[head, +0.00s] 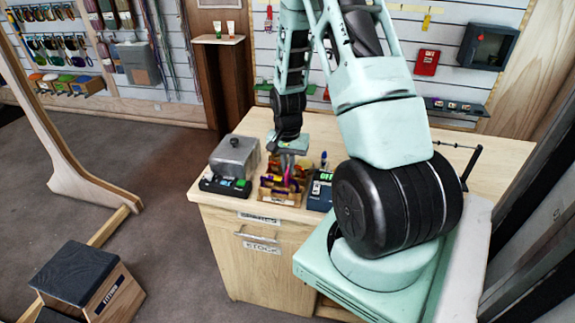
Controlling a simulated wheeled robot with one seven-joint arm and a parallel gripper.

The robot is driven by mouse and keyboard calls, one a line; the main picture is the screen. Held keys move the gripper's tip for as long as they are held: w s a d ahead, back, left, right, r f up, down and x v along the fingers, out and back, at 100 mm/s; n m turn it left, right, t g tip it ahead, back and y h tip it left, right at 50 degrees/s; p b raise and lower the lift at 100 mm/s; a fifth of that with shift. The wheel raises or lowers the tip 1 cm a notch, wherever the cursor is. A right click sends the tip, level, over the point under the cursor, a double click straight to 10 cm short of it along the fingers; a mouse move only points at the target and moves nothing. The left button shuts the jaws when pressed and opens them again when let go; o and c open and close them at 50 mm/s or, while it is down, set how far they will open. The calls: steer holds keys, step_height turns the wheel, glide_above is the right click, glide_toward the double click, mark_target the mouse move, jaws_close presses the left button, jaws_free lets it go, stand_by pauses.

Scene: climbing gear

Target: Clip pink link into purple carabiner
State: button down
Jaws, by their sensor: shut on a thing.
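My gripper (288,165) points down over a small wooden box (280,197) on the counter. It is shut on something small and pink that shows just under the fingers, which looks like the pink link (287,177). Purple, red and yellow bits show in the box below it. At this size I cannot pick out the purple carabiner among them, nor tell whether the pink piece touches anything.
On the wooden counter (322,138), a grey metal container on a dark scale (228,186) stands left of the box. A dark device with a green display (320,190) stands close on its right. A step stool (85,280) is on the floor.

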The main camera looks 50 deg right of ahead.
steer(key=shift+s+d+f, duration=0.1)
steer(key=shift+s+d, duration=0.1)
steer(key=shift+s, duration=0.35)
steer(key=shift+s+d+f, duration=0.1)
steer(key=shift+s+d, duration=0.1)
steer(key=shift+s, duration=0.3)
stand_by(0.8)
steer(key=shift+r, duration=0.1)
steer(key=c, duration=1.2)
jaws_free()
steer(key=shift+c, duration=0.2)
steer(key=shift+r, duration=0.35)
steer(key=s, duration=0.1)
steer(key=s+d, duration=0.1)
steer(key=s, duration=0.1)
steer(key=shift+s+d, duration=0.3)
steer(key=shift+s, duration=0.05)
